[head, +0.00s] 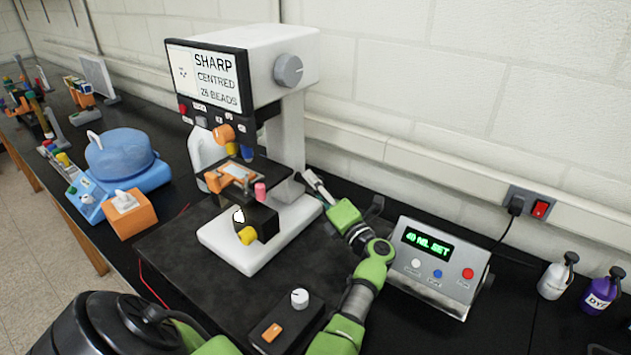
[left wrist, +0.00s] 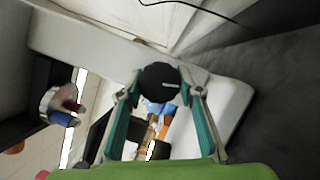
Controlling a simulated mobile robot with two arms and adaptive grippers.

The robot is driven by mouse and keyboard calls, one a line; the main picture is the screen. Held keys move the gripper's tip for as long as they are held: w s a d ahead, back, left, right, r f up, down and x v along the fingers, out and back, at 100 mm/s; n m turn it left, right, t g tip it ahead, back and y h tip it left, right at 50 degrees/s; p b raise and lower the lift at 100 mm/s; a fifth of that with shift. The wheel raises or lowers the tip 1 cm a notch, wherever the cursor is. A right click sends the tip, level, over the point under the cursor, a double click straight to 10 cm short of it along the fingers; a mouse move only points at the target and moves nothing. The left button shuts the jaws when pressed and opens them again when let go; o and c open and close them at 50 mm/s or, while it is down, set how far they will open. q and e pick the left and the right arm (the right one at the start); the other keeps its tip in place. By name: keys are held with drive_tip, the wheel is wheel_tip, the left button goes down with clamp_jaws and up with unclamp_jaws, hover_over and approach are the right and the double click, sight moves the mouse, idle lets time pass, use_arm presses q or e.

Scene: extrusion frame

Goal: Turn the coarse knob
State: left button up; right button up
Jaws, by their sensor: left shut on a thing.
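The microscope (head: 290,125) stands upright on a dark mat, with a white body and a screen reading "SHARP CENTRED 26 BEADS". My left gripper (head: 313,183) is at the right side of its column, low down. In the left wrist view, the coarse knob (left wrist: 160,80) is a black round disc with a small light mark, between the two fingertips of my left gripper (left wrist: 160,94). The fingers are shut on its sides. In the head view the knob is mostly hidden by the fingers. A grey knob (head: 288,70) sits higher on the head. My right gripper is not seen.
A control box (head: 440,265) reading "40 NL SET" stands right of my left arm. A small black box with a white dial (head: 299,298) is in front. A blue centrifuge (head: 122,155) and an orange tissue box (head: 131,213) stand left. Bottles (head: 556,278) stand far right.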

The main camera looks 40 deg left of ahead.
use_arm(q)
drive_tip(key=o, duration=1.1)
drive_tip(key=shift+a+r, duration=0.15)
drive_tip(key=shift+a, duration=0.15)
